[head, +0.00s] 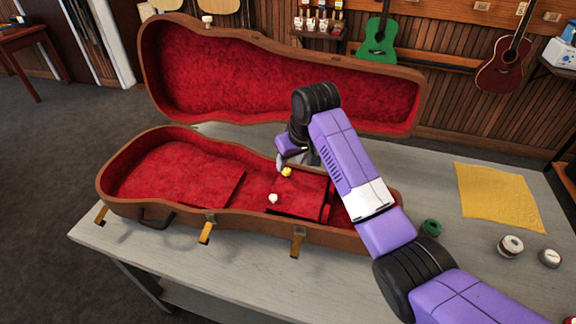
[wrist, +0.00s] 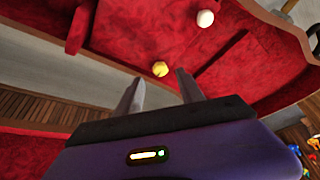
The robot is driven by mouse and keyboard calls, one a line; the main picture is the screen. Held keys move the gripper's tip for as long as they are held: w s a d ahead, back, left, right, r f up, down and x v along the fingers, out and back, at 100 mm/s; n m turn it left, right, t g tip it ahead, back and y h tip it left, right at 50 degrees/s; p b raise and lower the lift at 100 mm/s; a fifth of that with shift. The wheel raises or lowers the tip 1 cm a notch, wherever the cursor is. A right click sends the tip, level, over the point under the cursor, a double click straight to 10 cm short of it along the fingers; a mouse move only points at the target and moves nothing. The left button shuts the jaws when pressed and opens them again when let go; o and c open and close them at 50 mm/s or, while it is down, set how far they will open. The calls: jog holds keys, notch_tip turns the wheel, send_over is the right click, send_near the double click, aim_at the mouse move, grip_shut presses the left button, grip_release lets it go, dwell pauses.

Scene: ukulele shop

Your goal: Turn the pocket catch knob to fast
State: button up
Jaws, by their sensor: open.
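The open instrument case (head: 120,205) lies on the bench, lined in red plush. Inside it, a faceted yellow knob (head: 286,172) and a round white knob (head: 273,198) sit on the pocket area. I cannot read any marking on either knob. My gripper (head: 281,163) is over the case beside the yellow knob. In the wrist view its two fingers (wrist: 160,76) are apart, with the yellow knob (wrist: 160,68) just beyond and between the tips. Contact cannot be told. The white knob (wrist: 205,18) is farther off, to the upper right in that view.
The case lid (head: 285,85) stands raised behind my arm. Latches (head: 206,230) line the case's front edge. On the grey bench (head: 440,275) to the right are a yellow cloth (head: 497,197), a green spool (head: 431,228) and small round containers (head: 510,246).

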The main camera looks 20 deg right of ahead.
aim_at(287, 170)
jog(key=shift+x, duration=2.1)
jog(key=shift+c, duration=0.5)
grip_shut()
